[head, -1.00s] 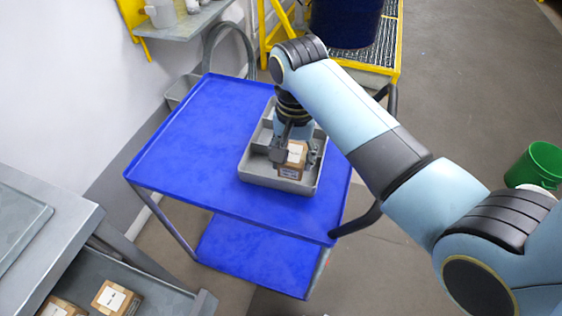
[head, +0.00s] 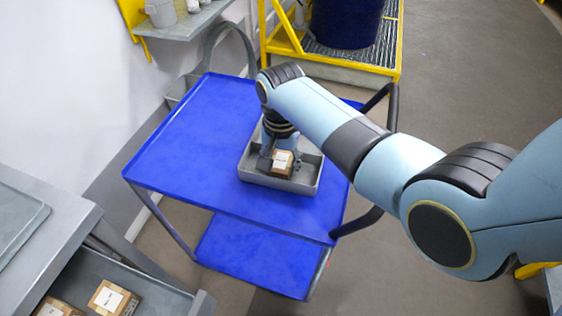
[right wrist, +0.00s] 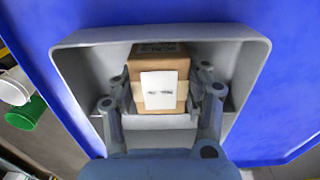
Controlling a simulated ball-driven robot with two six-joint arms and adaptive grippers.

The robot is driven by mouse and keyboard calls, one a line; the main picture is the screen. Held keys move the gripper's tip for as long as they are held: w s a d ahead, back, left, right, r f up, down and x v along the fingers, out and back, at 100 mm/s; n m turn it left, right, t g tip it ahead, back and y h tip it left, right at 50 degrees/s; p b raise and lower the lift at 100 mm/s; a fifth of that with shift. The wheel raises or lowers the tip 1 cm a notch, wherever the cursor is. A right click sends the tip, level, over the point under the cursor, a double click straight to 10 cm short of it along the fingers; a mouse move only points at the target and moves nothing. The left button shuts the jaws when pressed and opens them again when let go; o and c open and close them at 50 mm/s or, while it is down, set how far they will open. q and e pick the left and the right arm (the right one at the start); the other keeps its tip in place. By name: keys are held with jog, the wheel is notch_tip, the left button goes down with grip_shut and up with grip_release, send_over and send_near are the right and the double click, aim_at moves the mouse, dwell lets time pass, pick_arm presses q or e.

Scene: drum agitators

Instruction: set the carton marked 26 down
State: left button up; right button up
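A small brown carton with a white label (head: 282,162) is between the fingers of my right gripper (head: 280,157), which is shut on its sides. In the right wrist view the carton (right wrist: 159,85) appears upright with its label facing the camera; the label's mark is too small to read. The right gripper's fingers (right wrist: 160,95) lie along both sides of it. The carton is inside the outline of a grey divided tray (head: 305,186); I cannot tell whether it touches the tray's floor. My left gripper is not in view.
The tray stands on a blue cart (head: 190,150) with free top to its left. Two other labelled cartons (head: 113,297) lie on a grey shelf at the lower left. A dark blue drum (head: 347,22) stands on a yellow-framed grating behind the cart.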

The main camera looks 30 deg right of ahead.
aim_at(281, 161)
jog(key=o, duration=0.4)
notch_tip(281, 161, up, 12)
jog(key=shift+r+p, duration=0.15)
jog(key=shift+p, duration=0.5)
